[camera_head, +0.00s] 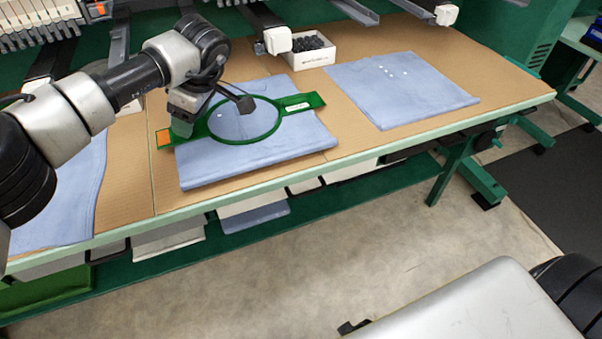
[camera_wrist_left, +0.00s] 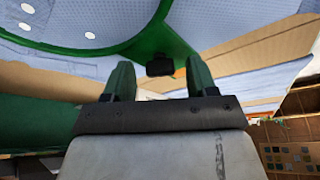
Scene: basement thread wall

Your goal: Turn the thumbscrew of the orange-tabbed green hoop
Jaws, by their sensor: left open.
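The green hoop (camera_head: 240,143) with an orange tab (camera_head: 164,138) at its left end lies on a folded blue cloth (camera_head: 290,155). In the left wrist view the hoop's green ring (camera_wrist_left: 150,42) crosses the top. A small dark block, apparently the thumbscrew (camera_wrist_left: 159,66), shows beyond and between my fingertips. My left gripper (camera_head: 182,128) points down over the hoop's left end, near the orange tab. In the left wrist view its two green fingers (camera_wrist_left: 161,75) are apart with a gap between them. Whether they touch the thumbscrew I cannot tell. In the head view my gripper hides the thumbscrew.
A second blue cloth (camera_head: 400,90) lies to the right, and another (camera_head: 60,195) to the left. A white box of dark items (camera_head: 309,52) stands behind the hoop. Machine parts (camera_head: 278,40) overhang the back of the tan table (camera_head: 505,85).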

